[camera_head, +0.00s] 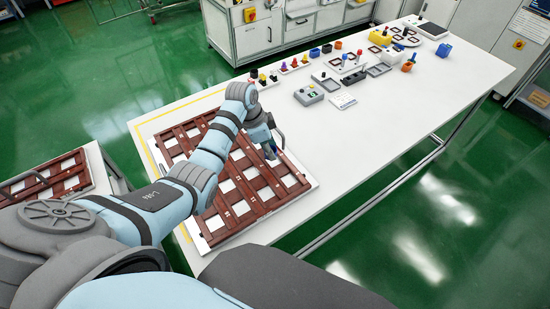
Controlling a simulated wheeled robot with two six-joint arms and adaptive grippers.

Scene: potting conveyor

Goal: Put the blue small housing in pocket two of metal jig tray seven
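A brown-framed jig tray (283,196) with pale pockets lies on a white board at the near left end of the white table. My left arm reaches across it from the lower left. My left gripper (274,146) points down over the tray's right part, and one dark finger shows on its right side. A small dark-blue piece (269,153), which looks like the blue small housing, is at the fingertips. I cannot tell whether it is gripped or rests in a pocket. The tray and pocket numbers are too small to read. My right gripper is out of view.
A second brown tray (72,181) lies on a side table at the left. The table's middle and right front are clear.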

